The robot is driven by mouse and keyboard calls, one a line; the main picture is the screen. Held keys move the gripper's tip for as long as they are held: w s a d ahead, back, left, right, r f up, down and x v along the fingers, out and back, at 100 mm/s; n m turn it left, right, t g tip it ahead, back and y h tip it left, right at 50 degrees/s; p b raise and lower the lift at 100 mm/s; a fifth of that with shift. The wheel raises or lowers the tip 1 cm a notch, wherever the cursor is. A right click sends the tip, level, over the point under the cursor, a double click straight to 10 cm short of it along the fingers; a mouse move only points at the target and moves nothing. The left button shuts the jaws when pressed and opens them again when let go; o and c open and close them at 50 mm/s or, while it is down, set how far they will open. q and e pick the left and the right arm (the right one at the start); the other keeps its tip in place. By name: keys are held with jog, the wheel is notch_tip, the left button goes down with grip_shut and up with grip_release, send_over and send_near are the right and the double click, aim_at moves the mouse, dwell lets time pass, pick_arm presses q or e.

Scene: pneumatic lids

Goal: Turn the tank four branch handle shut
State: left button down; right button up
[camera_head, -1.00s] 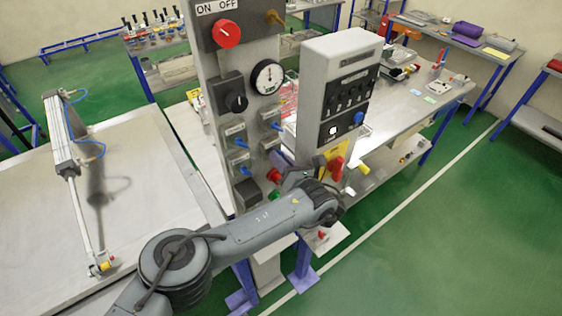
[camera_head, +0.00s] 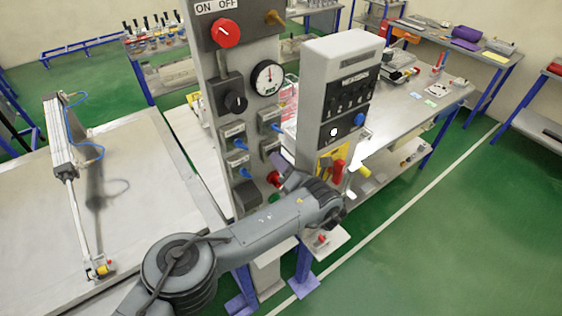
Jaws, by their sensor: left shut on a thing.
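A grey upright panel (camera_head: 212,75) carries labelled branch valves with blue handles. The blue handles show at upper left (camera_head: 239,145), upper right (camera_head: 275,127) and lower left (camera_head: 243,172). My left gripper (camera_head: 282,164) is at the lower right branch valve (camera_head: 269,150), shut on its handle, which I take as the tank four branch handle. The fingers hide that handle, so its angle cannot be told. My right gripper is not in view.
A red button (camera_head: 273,178) is close beside the fingers. A grey control box (camera_head: 343,65) stands to the right, with a red handle (camera_head: 338,172) on a yellow plate below.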

pick_arm(q)
jog(key=c, duration=1.3)
grip_release()
jog(key=p+v, duration=0.1)
jog(key=v, duration=1)
jog(key=shift+a, duration=0.1)
jog(key=shift+p, duration=0.3)
